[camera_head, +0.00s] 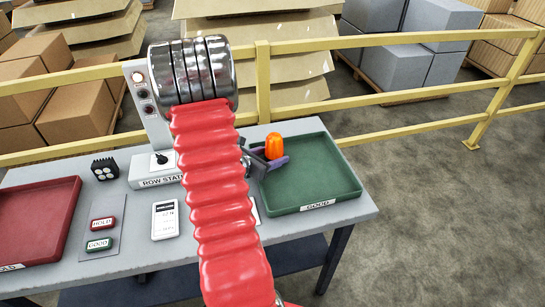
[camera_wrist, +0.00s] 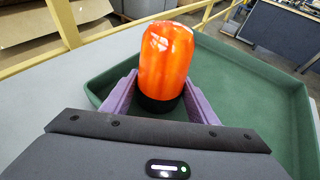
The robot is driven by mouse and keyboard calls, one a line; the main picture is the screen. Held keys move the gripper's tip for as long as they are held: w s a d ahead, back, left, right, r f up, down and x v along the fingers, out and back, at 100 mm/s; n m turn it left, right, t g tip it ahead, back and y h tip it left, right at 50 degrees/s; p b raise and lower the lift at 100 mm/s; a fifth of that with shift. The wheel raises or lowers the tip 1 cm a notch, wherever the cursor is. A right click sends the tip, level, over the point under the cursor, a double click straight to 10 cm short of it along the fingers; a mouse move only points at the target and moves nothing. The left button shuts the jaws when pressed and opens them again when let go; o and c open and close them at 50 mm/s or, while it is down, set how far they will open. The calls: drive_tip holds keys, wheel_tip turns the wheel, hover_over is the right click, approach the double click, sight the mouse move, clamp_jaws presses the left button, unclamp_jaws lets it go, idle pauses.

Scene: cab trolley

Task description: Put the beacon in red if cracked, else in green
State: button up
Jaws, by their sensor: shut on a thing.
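The orange beacon (camera_head: 274,146) with a black base is held by my gripper (camera_head: 266,163). The wrist view shows the beacon (camera_wrist: 166,62) upright between the two purple fingers of my gripper (camera_wrist: 160,100). No crack is clear on the side facing the wrist camera; pale glints show near its top, and its far side is hidden. The green tray (camera_head: 318,172), labelled GOOD, is on the table's right side, and the beacon is over its left part. I cannot tell whether the base touches the tray floor. The red tray (camera_head: 38,222) is at the table's left, empty where visible.
The table (camera_head: 140,257) also holds a panel with HOLD (camera_head: 102,223) and GOOD (camera_head: 98,244) buttons, a white handheld device (camera_head: 165,220), a black lamp block (camera_head: 105,168) and a post with lights (camera_head: 145,95). A yellow railing (camera_head: 400,97) runs behind.

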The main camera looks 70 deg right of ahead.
drive_tip(key=shift+f, duration=0.1)
drive_tip(key=o, duration=0.9)
drive_tip(key=v, duration=1.2)
drive_tip(key=shift+r, duration=0.2)
